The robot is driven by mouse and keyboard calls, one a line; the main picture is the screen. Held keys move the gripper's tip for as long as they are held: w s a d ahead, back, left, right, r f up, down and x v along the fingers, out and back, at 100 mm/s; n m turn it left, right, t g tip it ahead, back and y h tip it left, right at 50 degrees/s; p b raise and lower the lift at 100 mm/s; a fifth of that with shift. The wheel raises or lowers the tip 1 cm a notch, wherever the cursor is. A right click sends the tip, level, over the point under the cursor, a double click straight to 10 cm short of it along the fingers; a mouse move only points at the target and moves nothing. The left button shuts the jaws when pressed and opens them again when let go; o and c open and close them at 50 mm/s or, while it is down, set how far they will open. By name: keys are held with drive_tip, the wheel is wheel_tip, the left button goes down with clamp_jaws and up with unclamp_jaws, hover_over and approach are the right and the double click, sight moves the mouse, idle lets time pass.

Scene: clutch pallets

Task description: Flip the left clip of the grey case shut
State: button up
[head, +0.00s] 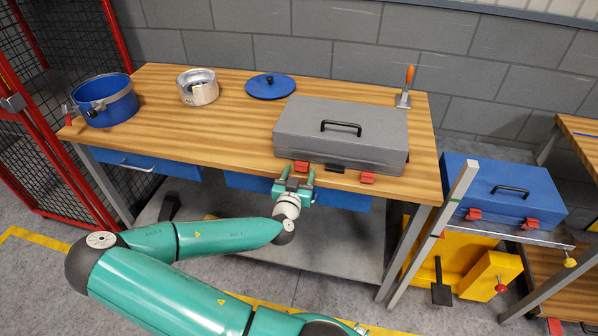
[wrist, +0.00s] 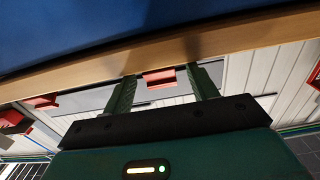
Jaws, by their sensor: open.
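The grey case (head: 342,130) lies closed-looking on the workbench, its black handle on top. Its left red clip (head: 301,166) is at the lower front edge, and its right red clip (head: 367,178) is further right. My gripper (head: 296,178) is open and empty, just in front of and below the left clip. In the wrist view the picture seems upside down; the left clip (wrist: 159,78) shows between my two fingers (wrist: 165,86), apart from both. Another red clip (wrist: 42,101) shows at the left there. How far the left clip is flipped is too small to tell.
The wooden bench (head: 225,125) has its front edge close to my gripper, with blue drawers (head: 133,164) below. A blue case (head: 500,190) is at right.

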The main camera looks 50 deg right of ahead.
drive_tip(key=shift+s+a+r, duration=0.1)
drive_tip(key=shift+s+r, duration=0.05)
drive_tip(key=shift+s, duration=0.05)
drive_tip(key=shift+w, duration=0.15)
drive_tip(key=c, duration=1)
